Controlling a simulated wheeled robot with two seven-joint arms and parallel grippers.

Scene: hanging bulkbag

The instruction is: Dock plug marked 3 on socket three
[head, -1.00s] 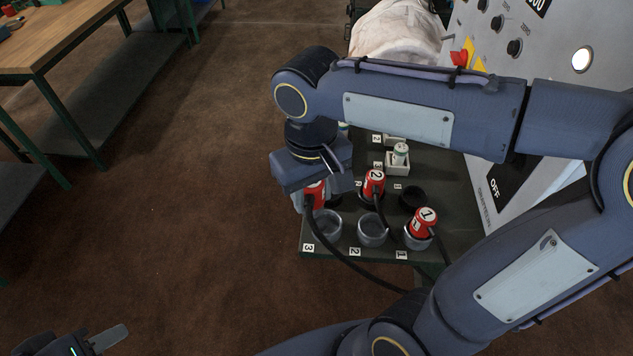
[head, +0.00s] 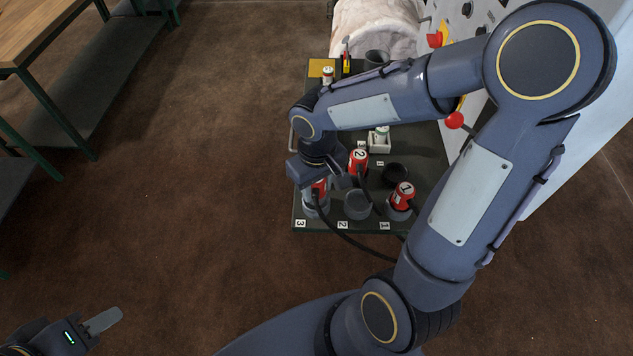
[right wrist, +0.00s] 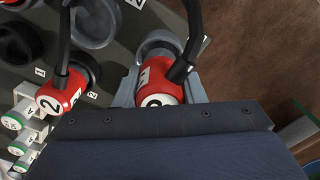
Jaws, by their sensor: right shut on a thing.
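The red plug (head: 319,187), its mark mostly hidden, is in my right gripper (head: 322,182) at the front left of the dark stand. In the right wrist view the fingers of my right gripper (right wrist: 160,90) are shut on this red plug (right wrist: 153,88). Socket three (head: 316,208) is a grey ring by the label 3, right under the plug; the same ring (right wrist: 158,42) shows just beyond the plug in the wrist view. I cannot tell whether the plug is inside it. My left gripper (head: 104,321) is at the lower left, away from the stand, with one finger visible.
Plug 2 (head: 358,161) stands in the row behind the empty socket two (head: 357,205). Plug 1 (head: 403,194) stands at socket one. A black cable (head: 352,242) loops in front of the stand. A red-knobbed lever (head: 455,120) is to the right.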

